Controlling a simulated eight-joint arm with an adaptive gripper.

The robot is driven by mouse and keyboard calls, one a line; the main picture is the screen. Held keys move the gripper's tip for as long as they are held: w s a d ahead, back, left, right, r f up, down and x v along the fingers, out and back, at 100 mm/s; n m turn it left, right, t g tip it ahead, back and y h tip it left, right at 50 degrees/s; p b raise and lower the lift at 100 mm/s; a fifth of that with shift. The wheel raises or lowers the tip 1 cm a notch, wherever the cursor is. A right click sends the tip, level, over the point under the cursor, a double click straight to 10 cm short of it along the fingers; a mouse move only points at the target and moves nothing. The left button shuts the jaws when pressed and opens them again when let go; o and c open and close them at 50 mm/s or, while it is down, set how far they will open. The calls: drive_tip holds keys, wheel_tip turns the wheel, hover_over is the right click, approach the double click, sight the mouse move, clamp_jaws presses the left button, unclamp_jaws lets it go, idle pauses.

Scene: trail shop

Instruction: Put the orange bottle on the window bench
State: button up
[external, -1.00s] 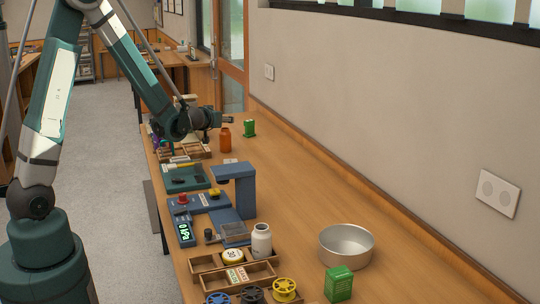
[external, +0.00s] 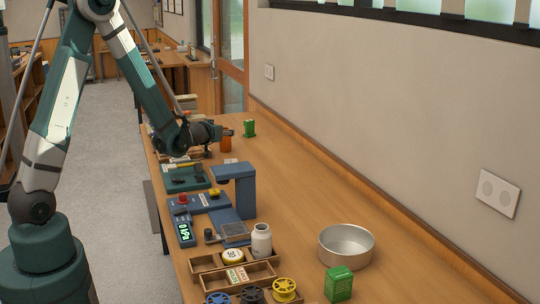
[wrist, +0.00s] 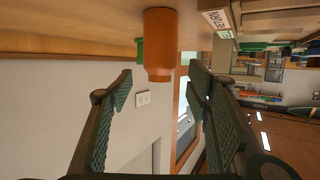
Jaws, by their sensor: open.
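The orange bottle (external: 226,146) stands upright at the far part of the long wooden bench. In the wrist view the orange bottle (wrist: 160,42) appears large and upside down, at the top centre. My gripper (external: 229,132) is beside the bottle in the external view and covers part of it. In the wrist view my gripper (wrist: 162,82) has its fingers wide apart, with the bottle in line with the gap and no finger seen touching it. I cannot tell which surface is the window bench; a wooden bench (external: 187,58) stands at the back by the windows.
A green box (external: 249,128) stands just right of the bottle. A blue stand (external: 243,180), a white bottle (external: 261,243), wooden trays (external: 207,262) and a metal bowl (external: 346,247) lie nearer. The long bench (external: 300,190) is clear along its middle right.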

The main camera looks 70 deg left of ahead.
drive_tip(key=shift+f, duration=0.15)
drive_tip(key=shift+f, duration=0.5)
drive_tip(key=shift+b+x, duration=0.65)
drive_tip(key=shift+x, duration=1.9)
drive_tip(key=c, duration=1.1)
drive_tip(key=shift+c, duration=0.2)
drive_tip(key=shift+r+p, duration=1.3)
drive_tip(key=shift+r, duration=3.7)
drive_tip(key=shift+d, duration=0.15)
